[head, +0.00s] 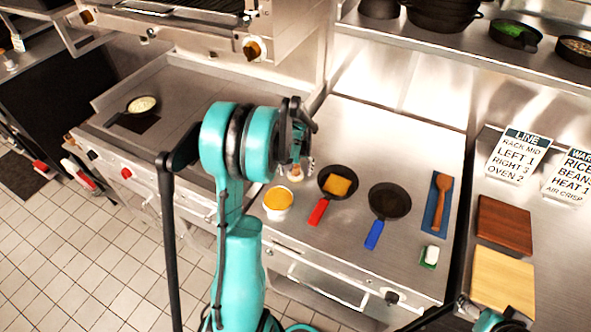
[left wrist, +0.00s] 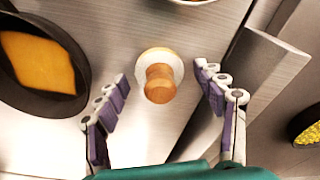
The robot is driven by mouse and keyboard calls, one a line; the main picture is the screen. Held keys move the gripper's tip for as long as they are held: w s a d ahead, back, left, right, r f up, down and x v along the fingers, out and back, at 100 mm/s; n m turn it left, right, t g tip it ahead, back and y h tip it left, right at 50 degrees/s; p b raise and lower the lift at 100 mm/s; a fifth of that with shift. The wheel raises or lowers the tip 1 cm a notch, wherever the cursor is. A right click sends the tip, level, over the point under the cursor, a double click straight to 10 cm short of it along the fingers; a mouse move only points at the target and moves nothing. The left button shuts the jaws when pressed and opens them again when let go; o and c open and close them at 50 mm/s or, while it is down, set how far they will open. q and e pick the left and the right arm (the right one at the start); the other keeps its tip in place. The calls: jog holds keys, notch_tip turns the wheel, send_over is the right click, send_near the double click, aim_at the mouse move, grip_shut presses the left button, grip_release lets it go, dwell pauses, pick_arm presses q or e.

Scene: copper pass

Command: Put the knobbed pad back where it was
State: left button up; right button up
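The knobbed pad is a round white disc with a wooden knob (left wrist: 160,84) in the left wrist view. It stands on the steel counter with its knob toward the camera. My left gripper (left wrist: 158,100) is open, with its fingers on either side of the knob and clear gaps to both. In the head view my left gripper (head: 298,150) hangs over the counter's left side, left of the red-handled pan, and mostly hides the pad. Part of my right arm shows at the bottom right edge of the head view; its fingers cannot be made out clearly.
The red-handled pan (head: 325,198) holds a yellow slab, close to my left gripper. A tub of orange food (head: 278,203) stands in front. The back of the counter is clear.

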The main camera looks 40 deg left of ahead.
aim_at(295, 170)
pick_arm(q)
jog(key=shift+r, duration=0.25)
notch_tip(295, 170, up, 11)
jog(key=s+p, duration=0.1)
jog(key=p, duration=0.2)
jog(key=s+d+r+m+t, duration=0.1)
jog(key=s+d+r+m, duration=0.1)
jog(key=d+r, duration=0.3)
jog(key=s+d+r+m+t, duration=0.1)
jog(key=s+d+r, duration=0.15)
jog(key=d, duration=0.55)
jog(key=s+d+m+t, duration=0.4)
jog(key=s+d, duration=0.6)
jog(key=d, duration=0.2)
jog(key=shift+s+d+f+h, duration=0.2)
jog(key=shift+f+h, duration=0.15)
jog(key=shift+h, duration=0.05)
jog(key=shift+f, duration=0.1)
